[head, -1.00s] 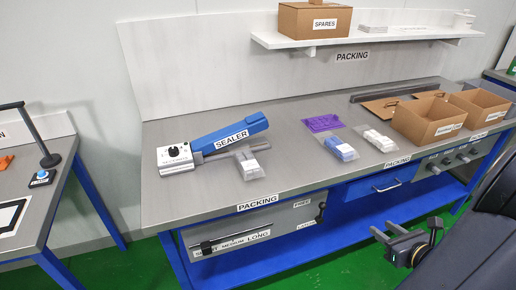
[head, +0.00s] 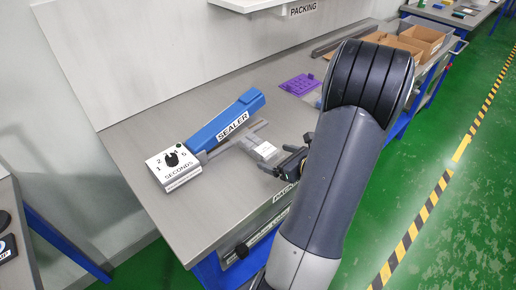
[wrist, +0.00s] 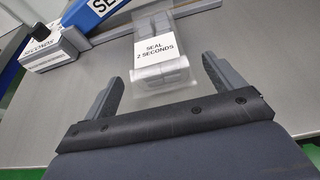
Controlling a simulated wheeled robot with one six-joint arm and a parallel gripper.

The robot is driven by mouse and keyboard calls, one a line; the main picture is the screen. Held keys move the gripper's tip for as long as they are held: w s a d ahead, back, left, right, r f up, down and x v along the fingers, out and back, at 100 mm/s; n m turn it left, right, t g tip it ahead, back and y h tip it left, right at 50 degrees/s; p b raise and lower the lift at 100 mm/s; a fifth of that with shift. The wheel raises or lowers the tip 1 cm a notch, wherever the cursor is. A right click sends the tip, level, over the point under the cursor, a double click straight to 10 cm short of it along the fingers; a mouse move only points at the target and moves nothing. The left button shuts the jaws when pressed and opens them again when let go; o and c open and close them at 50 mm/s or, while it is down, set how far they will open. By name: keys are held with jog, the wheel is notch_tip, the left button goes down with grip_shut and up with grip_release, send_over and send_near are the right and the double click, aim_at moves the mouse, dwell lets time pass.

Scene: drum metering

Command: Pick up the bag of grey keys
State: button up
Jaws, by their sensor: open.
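The bag of grey keys (head: 264,150) lies on the packing table in front of the sealer, its upper end at the sealer's arm. In the wrist view the clear bag (wrist: 160,68) shows grey blocks inside and a white label reading "SEAL 2 SECONDS". My gripper (wrist: 162,84) is open, its two fingers spread on either side of the bag's near end, and nothing is held. In the head view my gripper (head: 285,165) is just right of the bag, partly hidden by my arm.
The blue sealer (head: 228,122) with its white dial box (head: 174,167) stands left of the bag. A purple bag (head: 299,85) lies farther back, and cardboard boxes (head: 422,38) stand at the far right.

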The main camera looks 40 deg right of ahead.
aim_at(264, 152)
jog(key=shift+r+p+x, duration=0.1)
jog(key=shift+p+x, duration=0.15)
jog(key=shift+x, duration=1.3)
jog(key=shift+r+p+x, duration=0.15)
jog(key=shift+p+x, duration=0.05)
jog(key=shift+x, duration=1.3)
jog(key=shift+w, duration=0.1)
jog(key=shift+c, duration=0.2)
jog(key=c, duration=1.1)
